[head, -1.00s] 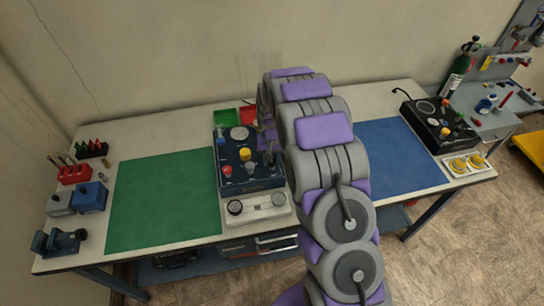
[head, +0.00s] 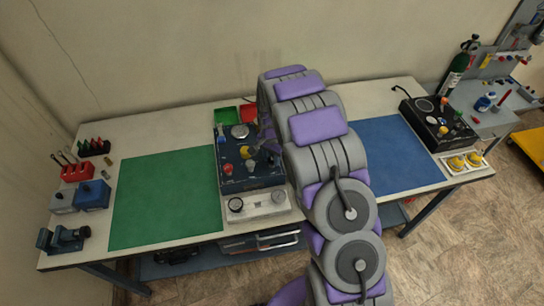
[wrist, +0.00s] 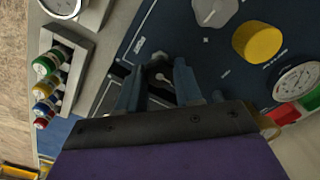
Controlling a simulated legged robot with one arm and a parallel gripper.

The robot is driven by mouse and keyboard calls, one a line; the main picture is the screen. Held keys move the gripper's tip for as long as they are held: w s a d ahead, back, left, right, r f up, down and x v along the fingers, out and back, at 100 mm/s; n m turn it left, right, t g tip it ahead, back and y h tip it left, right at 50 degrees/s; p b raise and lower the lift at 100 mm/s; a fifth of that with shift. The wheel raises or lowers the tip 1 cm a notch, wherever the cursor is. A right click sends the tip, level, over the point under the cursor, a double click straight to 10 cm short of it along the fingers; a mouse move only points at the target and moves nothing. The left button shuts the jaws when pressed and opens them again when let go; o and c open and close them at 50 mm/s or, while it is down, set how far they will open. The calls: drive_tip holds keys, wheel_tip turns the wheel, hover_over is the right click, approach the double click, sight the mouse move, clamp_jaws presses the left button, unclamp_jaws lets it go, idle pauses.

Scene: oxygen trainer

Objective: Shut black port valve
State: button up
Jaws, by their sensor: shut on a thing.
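The dark blue trainer panel (head: 233,170) stands in the middle of the bench, with a yellow knob (head: 246,152) and a red knob (head: 227,169). In the wrist view the panel fills the upper right, with a grey knob (wrist: 214,11) and the yellow knob (wrist: 257,42) beyond my fingers. My gripper (wrist: 157,70) is low over the panel, its two dark fingers around a small pale valve handle (wrist: 157,77). The fingers hide most of this handle, so its colour marking and turn position cannot be read. In the head view my arm hides part of the panel's right side.
A green mat (head: 165,198) lies left of the panel and a blue mat (head: 392,155) right of it. A rack of coloured fittings (wrist: 60,75) shows in the wrist view. A black unit (head: 437,122) stands right.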

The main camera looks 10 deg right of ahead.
sight(271, 159)
drive_tip(key=shift+w+r, duration=0.15)
drive_tip(key=o, duration=0.8)
drive_tip(key=shift+o, duration=1.2)
wheel_tip(271, 159, up, 17)
drive_tip(key=p, duration=0.1)
drive_tip(key=shift+a, duration=0.1)
